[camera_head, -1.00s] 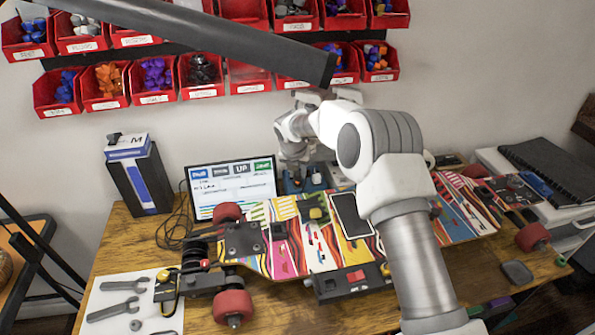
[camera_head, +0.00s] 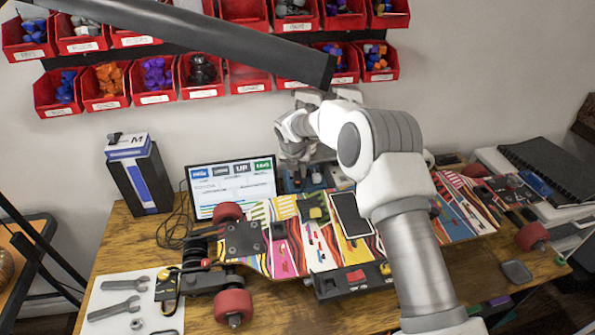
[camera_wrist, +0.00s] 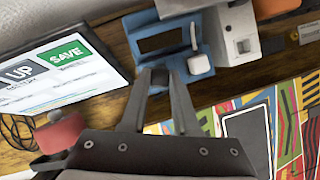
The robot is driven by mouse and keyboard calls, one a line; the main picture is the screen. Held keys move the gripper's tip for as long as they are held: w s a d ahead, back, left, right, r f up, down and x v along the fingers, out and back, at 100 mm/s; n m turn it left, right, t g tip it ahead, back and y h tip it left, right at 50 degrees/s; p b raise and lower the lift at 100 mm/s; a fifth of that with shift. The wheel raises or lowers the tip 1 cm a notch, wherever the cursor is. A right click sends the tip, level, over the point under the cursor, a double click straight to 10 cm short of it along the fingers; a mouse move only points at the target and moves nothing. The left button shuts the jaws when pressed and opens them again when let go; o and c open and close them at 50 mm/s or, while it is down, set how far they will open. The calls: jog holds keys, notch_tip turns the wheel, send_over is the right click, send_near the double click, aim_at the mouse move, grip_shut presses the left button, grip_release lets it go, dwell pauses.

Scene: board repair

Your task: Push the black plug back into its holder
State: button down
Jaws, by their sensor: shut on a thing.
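In the wrist view my gripper (camera_wrist: 158,80) is shut on a small black plug (camera_wrist: 160,77), held between its fingertips. The blue holder (camera_wrist: 188,22) is just beyond the fingertips and has a dark, empty-looking slot (camera_wrist: 160,42). A white plug (camera_wrist: 200,65) sits at the holder's right side. The black plug appears close to the holder's near edge; I cannot tell whether they touch. In the head view my arm hides much of this spot, and the plug cannot be made out.
A monitor (camera_wrist: 70,70) stands close on the left in the wrist view, and a white-grey device (camera_wrist: 238,42) is right of the holder. The colourful skateboard (camera_head: 318,258) lies in front, with a red wheel (camera_head: 233,303). Red bins (camera_head: 160,82) hang on the wall.

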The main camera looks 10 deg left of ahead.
jog(key=shift+f, duration=1.05)
dwell(1.5)
jog(key=shift+c, duration=1.5)
grip_release()
jog(key=shift+r, duration=0.15)
jog(key=shift+r+p, duration=0.95)
jog(key=shift+r, duration=0.45)
jog(key=shift+r+p, duration=2.1)
jog(key=shift+r, duration=0.9)
